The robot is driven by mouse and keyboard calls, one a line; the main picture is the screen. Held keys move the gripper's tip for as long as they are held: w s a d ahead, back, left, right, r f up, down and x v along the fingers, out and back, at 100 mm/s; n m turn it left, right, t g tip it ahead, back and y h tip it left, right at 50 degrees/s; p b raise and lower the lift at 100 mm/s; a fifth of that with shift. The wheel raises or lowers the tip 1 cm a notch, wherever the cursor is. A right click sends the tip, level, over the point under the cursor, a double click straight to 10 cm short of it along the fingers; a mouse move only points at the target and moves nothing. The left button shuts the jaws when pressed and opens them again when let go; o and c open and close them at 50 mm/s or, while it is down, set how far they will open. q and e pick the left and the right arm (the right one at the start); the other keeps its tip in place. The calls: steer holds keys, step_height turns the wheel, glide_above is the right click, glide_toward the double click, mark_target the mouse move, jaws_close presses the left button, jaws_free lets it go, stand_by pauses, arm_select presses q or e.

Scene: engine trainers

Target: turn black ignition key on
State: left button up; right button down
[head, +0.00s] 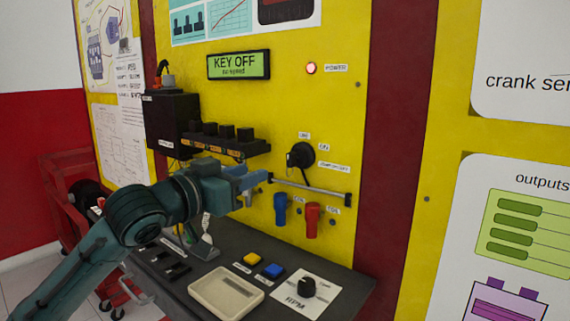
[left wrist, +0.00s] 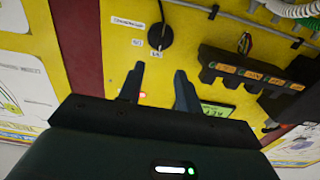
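The black ignition key (head: 300,155) is on a round black switch on the yellow panel, with small labels around it. It also shows in the left wrist view (left wrist: 159,40), just beyond the fingertips. The display (head: 238,65) above reads "KEY OFF". My left gripper (head: 254,177) is left of and a little below the key in the head view. In the left wrist view my left gripper (left wrist: 160,68) has its two fingers apart with nothing between them. It appears clear of the key. My right gripper is not in view.
A metal rail (head: 310,187) runs below the key, with blue (head: 280,207) and red (head: 312,218) handles under it. A black shelf (head: 226,145) juts out at the left. The bench below holds a tray (head: 226,293), buttons and an RPM knob (head: 306,288).

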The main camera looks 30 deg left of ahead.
mark_target(288, 159)
arm_select(q)
steer(key=w, duration=0.3)
steer(key=w+p, duration=0.1)
steer(key=w, duration=0.2)
steer(key=w+p, duration=0.1)
steer(key=w, duration=0.3)
steer(key=shift+d+r, duration=0.1)
steer(key=shift+d, duration=0.25)
steer(key=shift+w, duration=0.65)
steer(key=shift+c, duration=0.4)
jaws_close()
